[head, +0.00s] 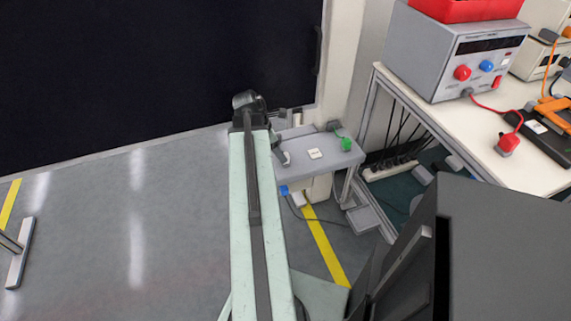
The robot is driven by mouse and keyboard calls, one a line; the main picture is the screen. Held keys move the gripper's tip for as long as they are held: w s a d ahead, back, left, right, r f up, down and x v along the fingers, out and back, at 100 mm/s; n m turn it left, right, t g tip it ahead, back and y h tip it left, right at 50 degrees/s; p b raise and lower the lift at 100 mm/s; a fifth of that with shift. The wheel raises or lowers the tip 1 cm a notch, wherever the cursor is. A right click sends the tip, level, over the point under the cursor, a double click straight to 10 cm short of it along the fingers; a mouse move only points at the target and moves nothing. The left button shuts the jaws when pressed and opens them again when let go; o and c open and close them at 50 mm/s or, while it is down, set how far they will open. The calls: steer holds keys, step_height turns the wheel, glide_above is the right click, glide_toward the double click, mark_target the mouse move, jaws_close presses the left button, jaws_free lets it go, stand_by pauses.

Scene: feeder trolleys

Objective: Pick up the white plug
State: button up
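A small white piece, which looks like the white plug (299,199), is low at the front left of a small grey trolley (345,160), below its top. A dark cable runs near it towards the floor on the right. It is too small to tell what it rests on or hangs from. A blue piece (284,190) is just left of it. My arm reaches forward, left of the trolley. My gripper (281,152) seems to be the dark grey part at the trolley top's left edge, above and apart from the white piece. Its fingers are too small to read.
A green plug (346,144) and a flat white square (315,154) are on the trolley top. A workbench (540,178) at right carries a grey power supply (440,55) and a red plug (508,144). A dark panel (120,70) stands behind. The floor at left is mostly clear.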

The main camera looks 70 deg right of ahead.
steer(key=b+x, duration=0.4)
steer(key=x, duration=0.1)
steer(key=shift+s+d+f+b, duration=0.15)
steer(key=shift+d+b, duration=0.1)
steer(key=shift+b, duration=0.05)
jaws_close()
